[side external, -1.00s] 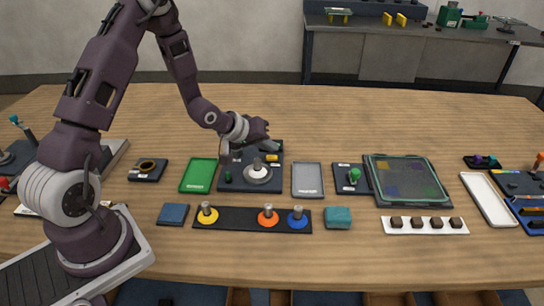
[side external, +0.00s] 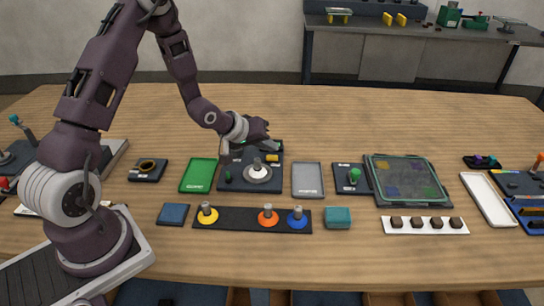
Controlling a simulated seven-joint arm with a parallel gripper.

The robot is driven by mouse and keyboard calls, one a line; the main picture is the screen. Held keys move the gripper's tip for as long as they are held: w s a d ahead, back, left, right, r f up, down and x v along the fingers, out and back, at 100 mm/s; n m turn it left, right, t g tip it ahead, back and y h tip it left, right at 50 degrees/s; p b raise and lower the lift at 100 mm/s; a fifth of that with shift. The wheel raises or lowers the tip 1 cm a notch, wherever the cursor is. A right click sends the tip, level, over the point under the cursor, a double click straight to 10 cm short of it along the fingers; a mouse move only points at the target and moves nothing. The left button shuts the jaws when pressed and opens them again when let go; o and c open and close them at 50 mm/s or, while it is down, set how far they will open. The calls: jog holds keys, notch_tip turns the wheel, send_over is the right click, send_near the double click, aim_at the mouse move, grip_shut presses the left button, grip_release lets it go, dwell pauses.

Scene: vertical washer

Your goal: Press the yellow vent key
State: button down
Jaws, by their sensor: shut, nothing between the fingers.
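The yellow vent key (side external: 272,158) is a small yellow block on the right side of a dark panel (side external: 238,184) in the middle of the table. The same panel carries a white round dial with a grey knob (side external: 258,172) and a small green piece (side external: 228,176). My gripper (side external: 268,144) is shut and empty, at the back part of the panel, just behind and above the yellow key in the picture. I cannot tell whether the fingertips touch the key or anything on the panel. My gripper and wrist hide part of the panel's back edge.
A green tray (side external: 199,175) lies left of the panel and a grey tray (side external: 307,180) right of it. In front is a dark strip (side external: 236,220) with yellow, orange and blue knobbed discs. A green-knobbed block (side external: 354,177) stands further right. The table behind the panel is clear.

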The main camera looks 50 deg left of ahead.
aim_at(269, 158)
dwell(0.8)
jog(key=shift+f, duration=0.4)
jog(key=shift+f, duration=0.55)
dwell(0.5)
jog(key=shift+r, duration=0.95)
jog(key=shift+r, duration=2.55)
